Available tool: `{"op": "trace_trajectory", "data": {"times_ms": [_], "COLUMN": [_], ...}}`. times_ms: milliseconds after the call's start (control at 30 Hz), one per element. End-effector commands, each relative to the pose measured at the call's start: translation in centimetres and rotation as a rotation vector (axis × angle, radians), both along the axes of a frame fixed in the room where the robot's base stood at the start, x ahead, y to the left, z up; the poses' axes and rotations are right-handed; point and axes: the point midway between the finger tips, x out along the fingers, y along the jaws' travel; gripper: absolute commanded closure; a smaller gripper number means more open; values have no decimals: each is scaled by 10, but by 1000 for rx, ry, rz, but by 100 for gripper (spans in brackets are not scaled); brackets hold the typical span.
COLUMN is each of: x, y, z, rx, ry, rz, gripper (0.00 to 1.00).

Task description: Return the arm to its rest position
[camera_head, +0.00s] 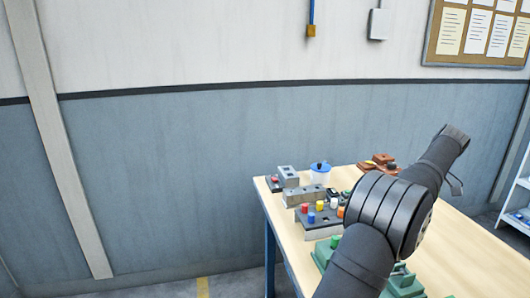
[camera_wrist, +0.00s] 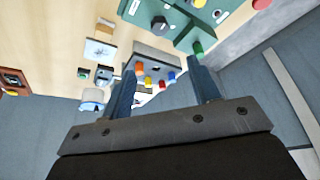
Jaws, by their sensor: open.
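My arm crosses the right side of the head view, a dark jointed limb held over the table (camera_head: 440,225) and hiding part of it. My gripper (camera_wrist: 164,72) shows in the wrist view with its two blue-grey fingers spread apart. Nothing is between the fingers. Beyond the fingertips is a grey box with coloured buttons (camera_wrist: 155,68), which also shows in the head view (camera_head: 320,218). I cannot tell from the wrist view how far the fingertips are from it. The gripper's fingers are not clear in the head view.
Green fixtures (camera_wrist: 190,22) stand on the table, partly behind my arm in the head view. A blue and white round container (camera_head: 320,174) and reddish-brown parts (camera_head: 378,163) are near the back edge. Shelving (camera_head: 520,190) stands at the far right.

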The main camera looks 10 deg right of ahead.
Motion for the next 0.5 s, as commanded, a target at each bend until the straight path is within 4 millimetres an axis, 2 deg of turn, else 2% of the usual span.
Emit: {"op": "trace_trajectory", "data": {"times_ms": [167, 267, 500], "x": [3, 7, 19], "y": [3, 7, 20], "z": [-9, -22, -66], "rx": [1, 2, 4], "ry": [1, 1, 2], "rz": [0, 1, 1], "gripper": [44, 44, 44]}}
